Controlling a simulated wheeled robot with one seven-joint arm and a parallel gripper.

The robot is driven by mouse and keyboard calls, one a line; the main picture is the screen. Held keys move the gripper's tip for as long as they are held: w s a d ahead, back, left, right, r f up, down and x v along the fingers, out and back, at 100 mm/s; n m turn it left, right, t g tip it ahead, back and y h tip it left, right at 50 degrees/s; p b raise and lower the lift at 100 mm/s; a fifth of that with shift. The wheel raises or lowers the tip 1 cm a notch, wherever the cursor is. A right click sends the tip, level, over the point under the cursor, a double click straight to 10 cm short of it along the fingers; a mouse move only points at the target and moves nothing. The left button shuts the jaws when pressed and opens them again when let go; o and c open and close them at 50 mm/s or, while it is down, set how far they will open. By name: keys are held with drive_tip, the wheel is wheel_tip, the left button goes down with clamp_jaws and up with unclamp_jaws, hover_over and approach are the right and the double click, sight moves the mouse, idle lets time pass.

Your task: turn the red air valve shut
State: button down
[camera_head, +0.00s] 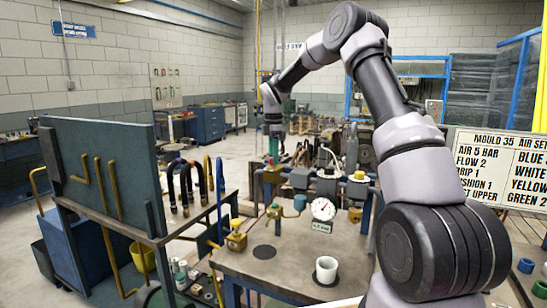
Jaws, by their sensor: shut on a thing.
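My gripper (273,134) points down at the end of my arm, over the pipework at the back of the metal bench. It is small in the head view, and its fingers are hard to make out. It is shut on the air valve, of which a little red (268,159) shows beside a green upright part (273,150) below the fingers. The handle's angle is too small to read. A round white gauge (322,209) stands on the same bench, in front and to the right.
A white cup (326,270) stands on a dark round mat at the bench front. Brass fittings (236,238) and yellow-capped pipework stand around the valve. A lettered sign (495,165) is at right.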

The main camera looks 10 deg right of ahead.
drive_tip(key=m, duration=0.8)
drive_tip(key=shift+m, duration=0.3)
drive_tip(key=m, duration=0.4)
drive_tip(key=shift+m, duration=0.3)
drive_tip(key=m, duration=0.4)
drive_tip(key=shift+m, duration=0.3)
drive_tip(key=shift+c, duration=2.2)
unclamp_jaws()
